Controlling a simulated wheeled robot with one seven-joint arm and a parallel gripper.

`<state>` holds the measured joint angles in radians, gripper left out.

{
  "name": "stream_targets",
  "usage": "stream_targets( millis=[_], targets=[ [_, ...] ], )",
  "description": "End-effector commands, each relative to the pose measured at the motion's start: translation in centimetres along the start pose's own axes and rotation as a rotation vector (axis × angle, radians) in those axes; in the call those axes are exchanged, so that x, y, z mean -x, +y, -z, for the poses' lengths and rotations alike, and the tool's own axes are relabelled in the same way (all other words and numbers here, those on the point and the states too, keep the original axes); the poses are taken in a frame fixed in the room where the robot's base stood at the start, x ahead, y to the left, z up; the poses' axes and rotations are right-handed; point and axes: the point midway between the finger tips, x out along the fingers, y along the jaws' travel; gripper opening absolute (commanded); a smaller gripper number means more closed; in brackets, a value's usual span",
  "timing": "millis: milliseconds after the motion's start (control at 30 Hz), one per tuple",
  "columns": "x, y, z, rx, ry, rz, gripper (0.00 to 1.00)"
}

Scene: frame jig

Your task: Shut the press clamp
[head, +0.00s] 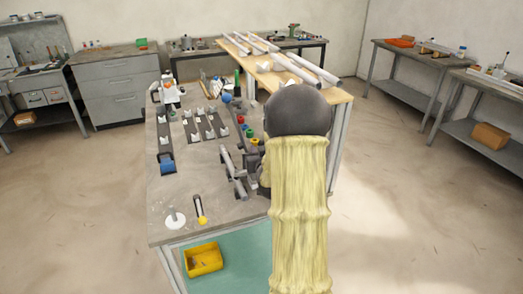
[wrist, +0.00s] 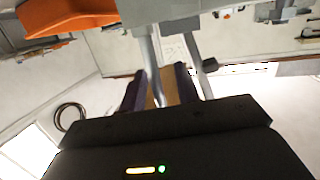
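The worktable (head: 225,215) carries several jig parts. A group of grey bars and dark fittings (head: 238,175) stands at its right side, just left of my gripper. I cannot make out which part is the press clamp or where its handle is. My yellow-sleeved arm hides much of the table's right edge, and my gripper is largely hidden in the head view. In the wrist view my gripper (wrist: 168,88) shows two fingers apart above its black body. Pale grey pieces lie at the top of that view, and I cannot tell whether the fingers touch them.
A white device (head: 168,95) stands at the table's back left. Rows of small fixtures (head: 203,125) and a blue part (head: 167,165) lie on the table. A yellow bin (head: 203,258) sits below the front. A wooden bench (head: 275,75) with pipes stands behind. The left floor is clear.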

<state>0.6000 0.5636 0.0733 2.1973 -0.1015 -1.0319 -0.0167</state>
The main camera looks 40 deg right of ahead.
Motion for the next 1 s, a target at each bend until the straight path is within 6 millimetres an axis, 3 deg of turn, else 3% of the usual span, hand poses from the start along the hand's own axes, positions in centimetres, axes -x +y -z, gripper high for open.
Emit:
stream_targets(
  millis=[167, 333, 867, 1000],
  targets=[
    [0.1, 0.0, 0.1, 0.0, 0.002, 0.0, 0.32],
    [1.5, 0.0, 0.0, 0.0, 0.002, 0.0, 0.32],
    [11.6, 0.0, -0.1, 0.0, 0.002, -0.001, 0.32],
    [11.8, 0.0, -0.4, -0.001, 0.007, 0.003, 0.32]
  ],
)
